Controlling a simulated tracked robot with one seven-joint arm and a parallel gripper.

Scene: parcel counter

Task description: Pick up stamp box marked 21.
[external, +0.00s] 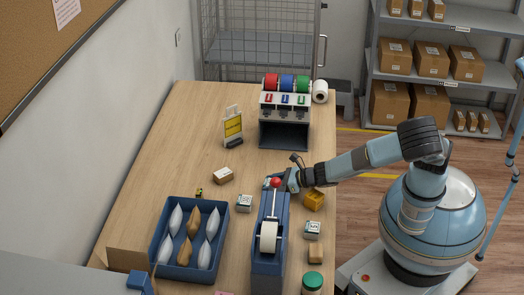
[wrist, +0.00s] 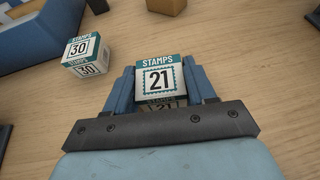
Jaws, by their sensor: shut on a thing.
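The stamp box marked 21 (wrist: 161,78) is a small white and teal box, seen between the two blue fingers of my gripper (wrist: 162,88) in the wrist view. My gripper is shut on it, with a finger on each side. I cannot tell whether the box touches the table. A similar stamp box marked 30 (wrist: 85,53) stands apart to the left in the wrist view.
The counter's back left is clear.

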